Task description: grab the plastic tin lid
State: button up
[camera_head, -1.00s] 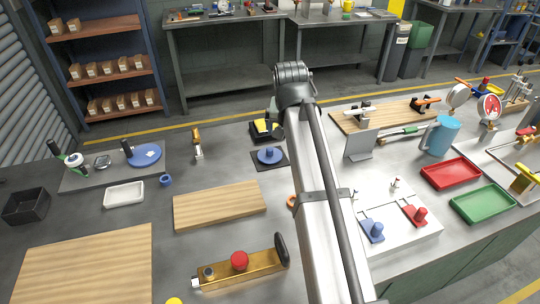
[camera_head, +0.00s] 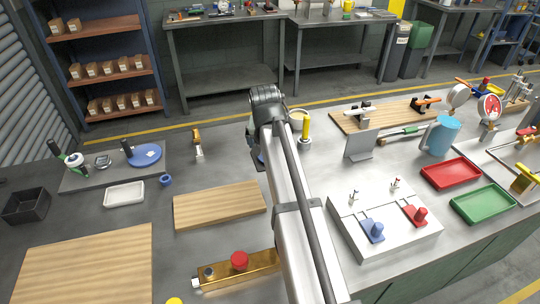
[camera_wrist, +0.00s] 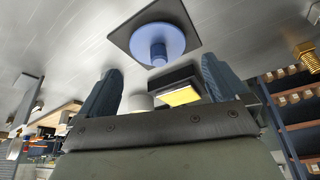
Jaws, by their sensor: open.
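No thing is clearly recognisable as the plastic tin lid. A white round tin-like thing (camera_head: 297,116) stands behind my arm in the head view, partly hidden; a pale cylinder (camera_wrist: 141,102) beside a finger in the wrist view may be the same. My gripper (camera_wrist: 160,72) is open, its two dark fingers apart with nothing held. Beyond the fingertips is a blue disc with a knob (camera_wrist: 155,38) on a dark square plate (camera_wrist: 186,14). A black box with a yellow face (camera_wrist: 180,96) shows between the fingers. In the head view my arm hides most of this area.
A yellow upright cylinder (camera_head: 306,126) stands right of my arm. A wooden board (camera_head: 220,205) and a brass block with a red knob (camera_head: 238,262) lie to the left. A white box with blue and red levers (camera_head: 385,226) is at right. Bare table shows between them.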

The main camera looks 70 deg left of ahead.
jog(key=shift+w+a+x, duration=0.1)
jog(key=shift+x, duration=1.25)
jog(key=shift+w+a+x, duration=0.15)
jog(key=shift+x, duration=1.2)
jog(key=shift+r, duration=0.1)
jog(key=c, duration=0.9)
jog(key=shift+c, duration=0.2)
